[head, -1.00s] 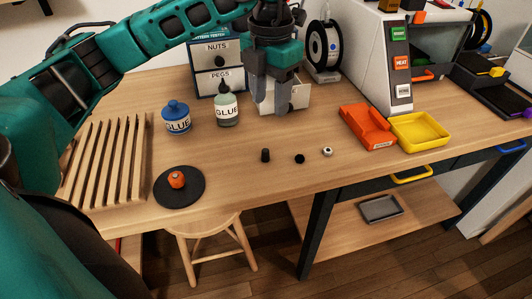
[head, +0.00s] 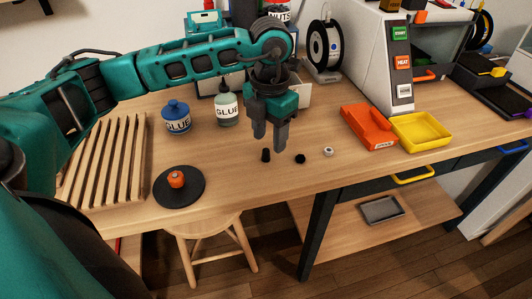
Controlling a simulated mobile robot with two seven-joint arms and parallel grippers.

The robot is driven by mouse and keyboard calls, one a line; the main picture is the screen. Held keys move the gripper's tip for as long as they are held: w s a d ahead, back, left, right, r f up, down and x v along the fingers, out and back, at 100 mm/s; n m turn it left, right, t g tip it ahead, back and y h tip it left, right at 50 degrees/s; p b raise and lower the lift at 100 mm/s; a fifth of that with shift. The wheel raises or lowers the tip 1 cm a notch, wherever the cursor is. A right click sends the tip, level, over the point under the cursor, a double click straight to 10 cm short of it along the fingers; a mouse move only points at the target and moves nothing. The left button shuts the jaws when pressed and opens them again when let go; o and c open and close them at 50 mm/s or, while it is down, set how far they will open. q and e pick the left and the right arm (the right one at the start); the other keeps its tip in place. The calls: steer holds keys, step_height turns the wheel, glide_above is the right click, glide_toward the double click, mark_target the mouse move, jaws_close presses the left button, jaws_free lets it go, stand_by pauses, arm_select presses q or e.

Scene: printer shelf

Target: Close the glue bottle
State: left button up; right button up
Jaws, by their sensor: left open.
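A pale, greenish glue bottle (head: 228,110) with a white GLUE label and a dark top stands upright at the back of the table. A blue glue bottle (head: 176,118) with a blue knobbed top stands to its left. A small black cylinder (head: 266,156), possibly a cap, stands on the table, with a low black round piece (head: 300,159) and a silver nut (head: 328,152) to its right. My left gripper (head: 269,143) is open and empty, fingers pointing down, just above and behind the black cylinder. I cannot tell if they touch it. My right gripper is out of view.
A slatted wooden rack (head: 108,160) lies at the left. A black disc (head: 179,194) holding an orange piece (head: 176,179) is at the front left.

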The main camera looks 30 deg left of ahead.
mark_target(266, 155)
arm_select(q)
step_height(266, 155, down, 3)
steer(key=shift+s+f, duration=0.1)
steer(key=shift+f, duration=0.1)
steer(key=shift+c, duration=0.4)
jaws_close()
